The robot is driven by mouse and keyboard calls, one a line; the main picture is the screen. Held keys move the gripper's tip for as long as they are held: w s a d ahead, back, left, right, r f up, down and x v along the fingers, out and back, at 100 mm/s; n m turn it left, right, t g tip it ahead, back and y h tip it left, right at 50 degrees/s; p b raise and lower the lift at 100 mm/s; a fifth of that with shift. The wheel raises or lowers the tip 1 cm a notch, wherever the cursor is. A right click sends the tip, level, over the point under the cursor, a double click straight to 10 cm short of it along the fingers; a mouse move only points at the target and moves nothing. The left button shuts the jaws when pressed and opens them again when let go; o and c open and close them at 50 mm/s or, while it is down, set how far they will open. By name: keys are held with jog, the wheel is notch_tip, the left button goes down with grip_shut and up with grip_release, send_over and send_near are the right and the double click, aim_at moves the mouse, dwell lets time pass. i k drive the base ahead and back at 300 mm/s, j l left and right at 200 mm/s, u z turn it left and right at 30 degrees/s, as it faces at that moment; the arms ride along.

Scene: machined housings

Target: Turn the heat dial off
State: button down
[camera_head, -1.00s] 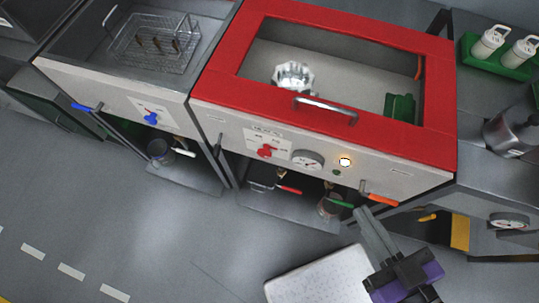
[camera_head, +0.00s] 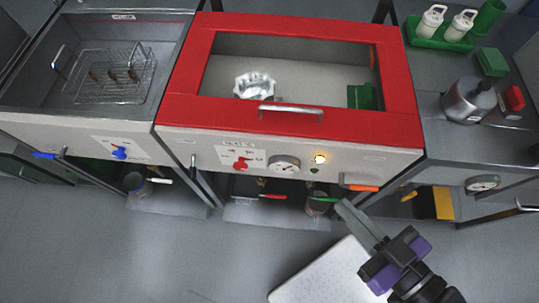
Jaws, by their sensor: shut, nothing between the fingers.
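A red knob (camera_head: 241,163) sits on a white marked plate on the front panel of the red-framed machine (camera_head: 180,90). A blue knob (camera_head: 120,153) sits on a similar plate on the grey fryer unit to the left. Which one is the heat dial I cannot read from the small labels.
An orange handle (camera_head: 360,187) juts from the panel just above my gripper. A blue handle (camera_head: 44,155) is at far left. A wire basket (camera_head: 108,75) stands in the left unit. A metal bottle (camera_head: 468,100) and green tray (camera_head: 440,38) are right.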

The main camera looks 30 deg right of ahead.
aim_at(240, 165)
jog(key=j, duration=0.65)
jog(key=k+j+z, duration=0.1)
jog(key=j, duration=0.6)
jog(key=k+j+z, duration=0.1)
jog(key=j, duration=0.55)
